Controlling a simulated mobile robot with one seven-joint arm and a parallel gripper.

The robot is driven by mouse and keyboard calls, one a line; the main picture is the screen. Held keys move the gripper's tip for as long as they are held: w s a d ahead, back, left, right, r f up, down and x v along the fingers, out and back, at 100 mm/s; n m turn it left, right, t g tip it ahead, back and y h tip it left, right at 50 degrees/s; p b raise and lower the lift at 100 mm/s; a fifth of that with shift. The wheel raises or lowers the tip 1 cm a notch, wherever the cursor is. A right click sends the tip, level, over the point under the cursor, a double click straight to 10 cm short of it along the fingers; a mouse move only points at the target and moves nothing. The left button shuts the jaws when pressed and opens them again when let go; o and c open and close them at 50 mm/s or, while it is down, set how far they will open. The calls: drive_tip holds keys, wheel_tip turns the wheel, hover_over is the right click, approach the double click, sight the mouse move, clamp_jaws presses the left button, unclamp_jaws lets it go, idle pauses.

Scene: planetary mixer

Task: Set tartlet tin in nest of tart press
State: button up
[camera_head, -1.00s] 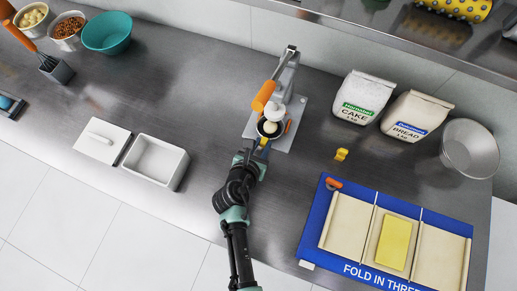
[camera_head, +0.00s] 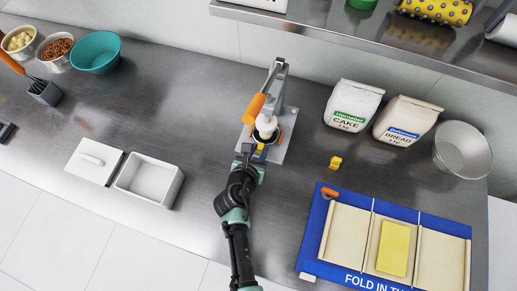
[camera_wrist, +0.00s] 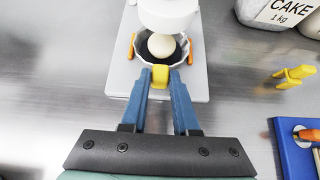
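The tart press (camera_head: 281,88) stands at the middle of the counter, with an orange lever handle (camera_head: 255,108) and a white plunger (camera_head: 266,125). In the wrist view the fluted tartlet tin (camera_wrist: 184,61) holds a pale dough ball (camera_wrist: 161,46) and sits under the plunger (camera_wrist: 168,14), between two orange side pieces. My gripper (camera_wrist: 160,80) is shut on the yellow clip (camera_wrist: 160,74) at the tin's near rim. The nest is hidden beneath the tin, and I cannot tell whether the tin rests in it or hovers just above.
Another yellow clip (camera_head: 335,162) lies right of the press. Flour bags (camera_head: 353,105) and a metal bowl (camera_head: 462,150) stand at the right, beyond a blue mat (camera_head: 312,232). A white box (camera_head: 150,181) is at the left. A shelf (camera_head: 330,30) overhangs the back right.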

drive_tip(key=o, duration=0.4)
drive_tip(key=shift+o, duration=0.2)
drive_tip(key=shift+s, duration=0.1)
drive_tip(key=v, duration=1.3)
drive_tip(key=shift+p, duration=0.3)
